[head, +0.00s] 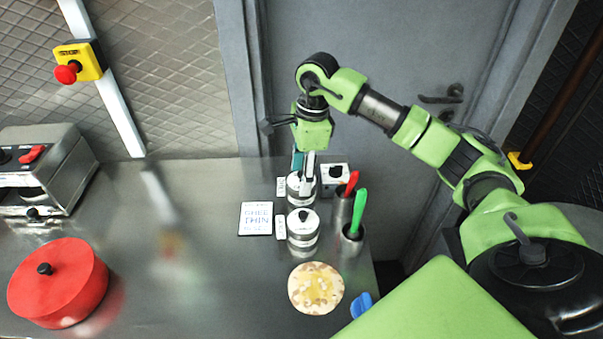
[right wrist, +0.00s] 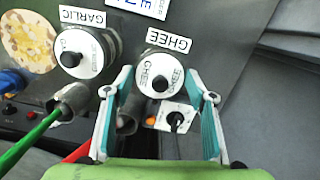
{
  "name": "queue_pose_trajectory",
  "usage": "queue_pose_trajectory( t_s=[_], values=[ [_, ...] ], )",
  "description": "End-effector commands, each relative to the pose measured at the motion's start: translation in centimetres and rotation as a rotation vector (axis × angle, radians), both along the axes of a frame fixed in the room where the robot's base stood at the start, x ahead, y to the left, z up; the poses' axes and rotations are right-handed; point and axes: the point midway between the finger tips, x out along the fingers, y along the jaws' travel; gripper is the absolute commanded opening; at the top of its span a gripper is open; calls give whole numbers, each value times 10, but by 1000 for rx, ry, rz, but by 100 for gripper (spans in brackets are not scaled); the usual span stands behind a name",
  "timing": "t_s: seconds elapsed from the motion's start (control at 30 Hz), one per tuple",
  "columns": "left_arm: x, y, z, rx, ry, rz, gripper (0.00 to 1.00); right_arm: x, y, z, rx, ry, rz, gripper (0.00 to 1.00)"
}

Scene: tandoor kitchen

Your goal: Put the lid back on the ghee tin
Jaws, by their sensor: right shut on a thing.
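The ghee tin (head: 293,191) stands at the back of the counter's right part, beside a small GHEE label (right wrist: 169,40). My right gripper (head: 307,186) reaches down over it. In the right wrist view its two fingers close on opposite sides of the white ghee lid (right wrist: 153,68), which has a black knob and the word GHEE. The lid is over the tin's mouth; I cannot tell whether it is seated or slightly raised. The fingers partly hide the tin in the head view. My left gripper is not in view.
The lidded garlic tin (head: 303,232) stands just in front. Metal holders with a red handle (head: 352,183) and a green handle (head: 359,208) are to the right, near a white switch box (head: 335,176). Flatbread (head: 316,289), a printed card (head: 256,218) and a red pot (head: 58,285) lie around; mid-left counter is clear.

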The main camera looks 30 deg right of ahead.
Motion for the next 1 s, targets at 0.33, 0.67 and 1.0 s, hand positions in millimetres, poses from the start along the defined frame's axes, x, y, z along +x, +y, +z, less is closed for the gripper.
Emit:
queue_pose_trajectory(
  t_s=[0.33, 0.67, 1.0],
  values=[
    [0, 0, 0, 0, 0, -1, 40, 0, 0, 0, 0, 0, 0, 54],
    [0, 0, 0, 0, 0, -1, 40, 0, 0, 0, 0, 0, 0, 71],
    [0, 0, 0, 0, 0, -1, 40, 0, 0, 0, 0, 0, 0, 87]
  ],
)
